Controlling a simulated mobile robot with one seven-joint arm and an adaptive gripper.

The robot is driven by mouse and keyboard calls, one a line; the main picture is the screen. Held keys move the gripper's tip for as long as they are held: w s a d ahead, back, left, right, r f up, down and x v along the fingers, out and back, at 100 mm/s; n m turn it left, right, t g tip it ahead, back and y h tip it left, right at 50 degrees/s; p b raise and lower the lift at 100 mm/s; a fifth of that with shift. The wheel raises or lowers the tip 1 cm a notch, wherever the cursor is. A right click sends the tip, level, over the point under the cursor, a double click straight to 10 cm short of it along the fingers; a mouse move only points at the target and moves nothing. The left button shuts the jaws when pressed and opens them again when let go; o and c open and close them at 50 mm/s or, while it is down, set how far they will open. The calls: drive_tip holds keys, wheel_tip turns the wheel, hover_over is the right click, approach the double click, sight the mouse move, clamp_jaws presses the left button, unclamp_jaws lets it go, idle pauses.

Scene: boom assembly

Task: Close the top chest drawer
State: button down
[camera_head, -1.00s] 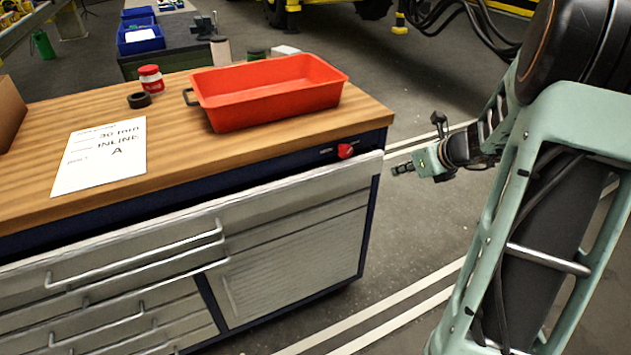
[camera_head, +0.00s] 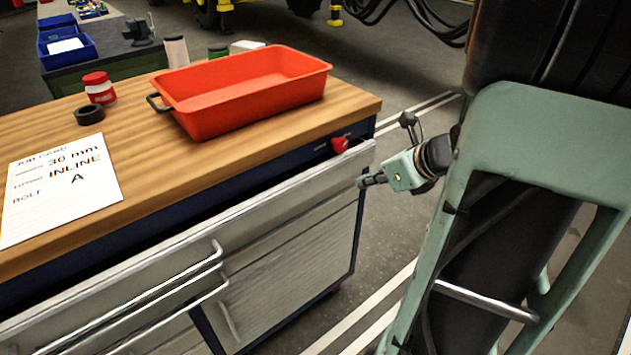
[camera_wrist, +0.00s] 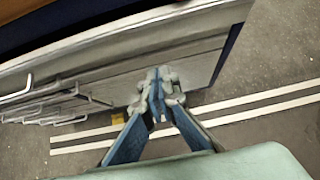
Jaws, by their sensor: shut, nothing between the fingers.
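The top chest drawer (camera_head: 290,210) has a wide pale grey front and a long bar handle (camera_head: 217,253). It stands out from the chest, with a dark gap between its top edge and the worktop. Its front also shows in the wrist view (camera_wrist: 110,58). My gripper (camera_head: 364,182) is shut and empty, close to the right end of the drawer front in the head view. In the wrist view its fingertips (camera_wrist: 157,84) appear in front of the chest's lower front. I cannot tell whether they touch it.
The wooden worktop (camera_head: 150,175) carries a red tray (camera_head: 245,95), a red-lidded jar (camera_head: 99,90), a black ring (camera_head: 89,115) and a printed card (camera_head: 60,190). A red knob (camera_head: 340,144) sits by the right corner. Open floor (camera_head: 400,225) with white lines lies to the right.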

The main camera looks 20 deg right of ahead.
sight(324, 169)
drive_tip(key=b+x, duration=0.1)
drive_tip(key=x, duration=0.3)
drive_tip(key=w+r+x, duration=0.1)
drive_tip(key=x, duration=0.3)
drive_tip(key=a+b+x, duration=0.1)
drive_tip(key=x, duration=0.3)
drive_tip(key=shift+w+r+b, duration=0.2)
drive_tip(key=shift+b, duration=0.15)
drive_tip(key=shift+w+a, duration=0.1)
drive_tip(key=shift+w, duration=0.4)
drive_tip(key=w, duration=0.2)
drive_tip(key=w+a+p, duration=0.1)
drive_tip(key=w, duration=0.1)
drive_tip(key=shift+w+a, duration=0.15)
drive_tip(key=shift+w+r, duration=0.1)
drive_tip(key=shift+r, duration=0.1)
